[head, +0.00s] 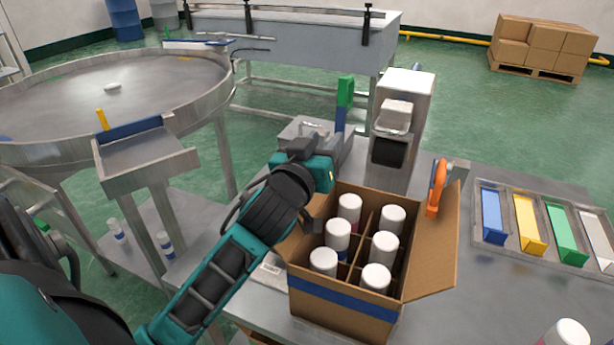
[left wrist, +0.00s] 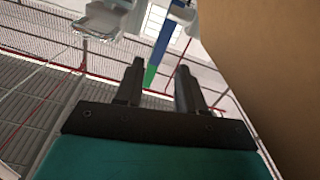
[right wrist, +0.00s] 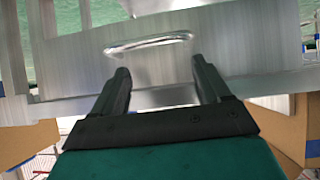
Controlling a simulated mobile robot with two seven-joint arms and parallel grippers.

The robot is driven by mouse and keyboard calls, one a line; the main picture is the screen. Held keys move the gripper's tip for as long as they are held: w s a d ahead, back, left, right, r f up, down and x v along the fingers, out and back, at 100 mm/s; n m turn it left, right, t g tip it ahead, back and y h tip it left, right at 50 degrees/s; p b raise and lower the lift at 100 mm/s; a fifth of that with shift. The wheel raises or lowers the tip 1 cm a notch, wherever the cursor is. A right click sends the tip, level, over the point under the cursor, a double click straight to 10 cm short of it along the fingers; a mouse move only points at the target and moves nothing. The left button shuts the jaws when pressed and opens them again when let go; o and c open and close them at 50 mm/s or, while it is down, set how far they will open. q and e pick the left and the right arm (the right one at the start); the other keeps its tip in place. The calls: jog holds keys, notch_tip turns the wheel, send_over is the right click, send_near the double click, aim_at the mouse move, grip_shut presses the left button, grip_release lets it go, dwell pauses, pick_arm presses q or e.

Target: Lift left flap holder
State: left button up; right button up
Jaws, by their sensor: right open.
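An open cardboard box (head: 345,299) with a divider stands on the table and holds several white-capped cans (head: 338,232). An orange clip-like holder (head: 437,188) sits at the box's right flap (head: 437,250). I cannot make out a matching holder at the left flap; my left arm covers much of that side. My left gripper (head: 313,222) is at the box's left rear side. In the left wrist view its fingers (left wrist: 160,85) are apart, with nothing clearly between them and cardboard (left wrist: 270,80) close at right. My right gripper (right wrist: 162,85) is open and empty, facing a metal surface with a handle (right wrist: 148,43).
A grey press-like machine (head: 402,120) and a green-and-blue post (head: 345,92) stand behind the box. A tray with coloured blocks (head: 530,237) lies at the right. A round metal table (head: 60,90) is at the left. A loose can (head: 570,333) stands at the front right.

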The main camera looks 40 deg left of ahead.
pick_arm(q)
jog(key=v, duration=0.7)
jog(key=shift+s+r, duration=0.1)
jog(key=shift+s, duration=0.2)
jog(key=p+v, duration=0.1)
jog(key=v, duration=0.2)
jog(key=shift+s+d+r+p, duration=0.1)
jog(key=shift+s+r+p, duration=0.1)
jog(key=shift+p, duration=0.1)
jog(key=shift+s+d+f+p, duration=0.1)
jog(key=shift+s+d+p, duration=0.05)
jog(key=shift+s+p, duration=0.45)
jog(key=shift+s, duration=0.15)
pick_arm(e)
jog(key=r, duration=0.3)
jog(key=shift+s, duration=0.25)
